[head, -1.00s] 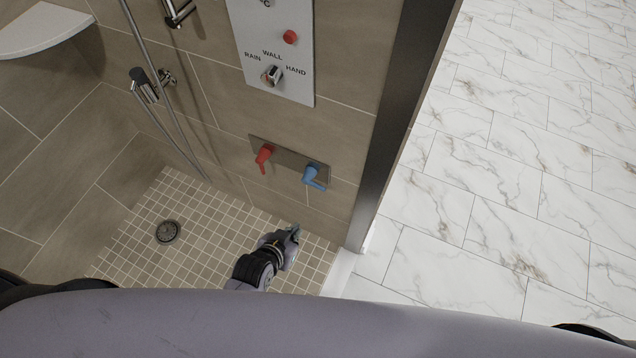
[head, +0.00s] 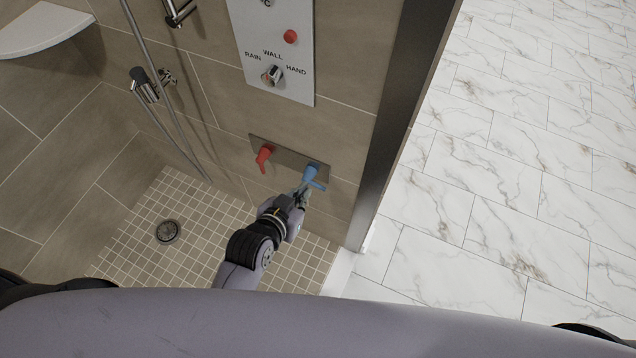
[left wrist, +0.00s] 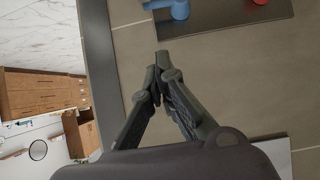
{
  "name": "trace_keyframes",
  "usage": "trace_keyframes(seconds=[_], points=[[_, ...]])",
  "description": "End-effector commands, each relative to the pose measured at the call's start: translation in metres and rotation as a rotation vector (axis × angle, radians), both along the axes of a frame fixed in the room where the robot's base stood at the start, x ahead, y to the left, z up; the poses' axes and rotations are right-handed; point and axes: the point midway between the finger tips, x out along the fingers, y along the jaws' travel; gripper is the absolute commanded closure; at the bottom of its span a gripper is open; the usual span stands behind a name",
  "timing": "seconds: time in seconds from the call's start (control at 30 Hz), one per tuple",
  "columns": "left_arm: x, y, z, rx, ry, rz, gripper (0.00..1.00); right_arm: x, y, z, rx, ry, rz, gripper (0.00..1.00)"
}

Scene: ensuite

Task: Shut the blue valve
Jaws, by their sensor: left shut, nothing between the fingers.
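The blue valve (head: 312,175) is a lever handle on the right of a small metal plate (head: 288,157) low on the tiled shower wall. Its lever points down and to the right in the head view. In the left wrist view the blue valve (left wrist: 180,9) is at the top edge, partly cut off. My left gripper (head: 302,190) is shut and empty, with its tips just below the blue valve in the head view; in the wrist view its tips (left wrist: 161,58) are below the valve with a gap in the picture. My right gripper is not in view.
A red valve (head: 264,154) sits left of the blue one on the same plate. A control panel (head: 275,50) with a knob and red button is above. A dark metal post (head: 395,120) stands to the right. Shower hose and hand shower hang at left.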

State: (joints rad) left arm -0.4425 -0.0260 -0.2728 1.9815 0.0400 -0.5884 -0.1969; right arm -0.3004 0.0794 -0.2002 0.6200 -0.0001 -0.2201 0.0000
Motion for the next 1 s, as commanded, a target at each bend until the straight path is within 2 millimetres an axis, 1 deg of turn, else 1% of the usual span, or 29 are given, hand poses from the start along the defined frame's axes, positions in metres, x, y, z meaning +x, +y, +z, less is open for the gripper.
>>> trace_keyframes(seconds=[0.03,0.3,0.43,0.5,0.6,0.7,0.8,1.0], points=[[0.008,-0.003,-0.004,-0.001,-0.002,0.001,1.00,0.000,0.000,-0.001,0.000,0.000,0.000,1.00],[0.051,-0.019,-0.036,-0.002,0.000,0.001,1.00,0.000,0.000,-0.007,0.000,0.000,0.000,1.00],[0.070,-0.027,-0.050,-0.002,0.000,0.000,1.00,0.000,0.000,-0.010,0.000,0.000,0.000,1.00],[0.071,-0.027,-0.063,0.000,0.004,0.000,1.00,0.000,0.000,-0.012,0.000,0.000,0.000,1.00],[0.073,-0.028,-0.075,0.001,0.002,0.000,1.00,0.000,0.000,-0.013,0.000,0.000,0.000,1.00],[0.075,-0.028,-0.083,0.000,0.001,0.000,1.00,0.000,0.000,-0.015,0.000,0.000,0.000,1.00],[0.076,-0.029,-0.087,-0.001,0.000,0.001,1.00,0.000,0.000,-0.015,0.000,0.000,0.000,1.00],[0.076,-0.029,-0.088,-0.001,0.000,0.001,1.00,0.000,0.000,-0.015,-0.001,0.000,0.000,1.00]])
